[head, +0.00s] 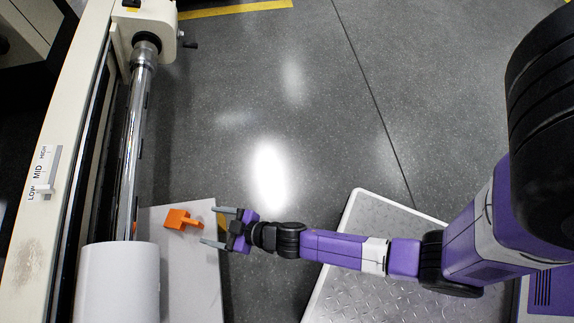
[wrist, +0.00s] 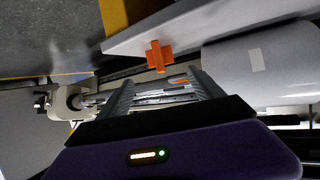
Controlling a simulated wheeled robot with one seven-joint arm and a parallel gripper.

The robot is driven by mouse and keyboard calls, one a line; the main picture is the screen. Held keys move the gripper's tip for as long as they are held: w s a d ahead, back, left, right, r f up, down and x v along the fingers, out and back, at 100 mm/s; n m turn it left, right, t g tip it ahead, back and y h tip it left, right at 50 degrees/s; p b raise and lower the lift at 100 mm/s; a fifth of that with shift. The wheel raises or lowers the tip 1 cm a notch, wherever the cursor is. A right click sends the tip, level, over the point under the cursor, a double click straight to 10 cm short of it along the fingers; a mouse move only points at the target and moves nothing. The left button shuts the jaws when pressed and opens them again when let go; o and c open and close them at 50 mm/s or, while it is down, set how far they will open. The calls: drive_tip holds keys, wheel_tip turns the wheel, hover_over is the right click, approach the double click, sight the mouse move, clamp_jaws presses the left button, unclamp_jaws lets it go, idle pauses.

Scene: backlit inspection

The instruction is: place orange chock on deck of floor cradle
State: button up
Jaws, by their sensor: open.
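The orange chock (head: 178,219) is a small block with a narrower arm pointing right, and it appears to rest on a pale grey flat deck (head: 190,285), which looks like the floor cradle's. In the wrist view the chock (wrist: 158,56) looks cross-shaped, just beyond the fingertips. My gripper (head: 209,225) is open and empty, at the deck's right edge, its fingers pointing left at the chock. The fingers (wrist: 160,77) also show apart in the wrist view. No contact with the chock is visible.
A white roll (head: 118,284) sits left of the chock, with a shiny shaft (head: 137,140) running up to a machine housing (head: 148,25). A second orange piece (wrist: 180,81) shows partly near the shaft. A tread-plate platform (head: 365,290) stands at lower right. Open floor lies above.

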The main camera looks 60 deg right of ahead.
drive_tip(key=s+d+r+m+h, duration=0.1)
drive_tip(key=s+d+r, duration=0.1)
drive_tip(key=s+r, duration=0.5)
drive_tip(key=s+d+r, duration=0.3)
drive_tip(key=s+r, duration=0.1)
drive_tip(key=s, duration=0.4)
drive_tip(key=s+d+r, duration=0.1)
drive_tip(key=s+r, duration=0.2)
drive_tip(key=r, duration=0.3)
drive_tip(key=s+d+r+t+h, duration=0.1)
drive_tip(key=s+r, duration=0.2)
drive_tip(key=r, duration=0.4)
drive_tip(key=s+d+r+m, duration=0.1)
drive_tip(key=s+r, duration=0.2)
drive_tip(key=r, duration=0.3)
drive_tip(key=shift+r+h, duration=0.25)
drive_tip(key=shift+h, duration=0.05)
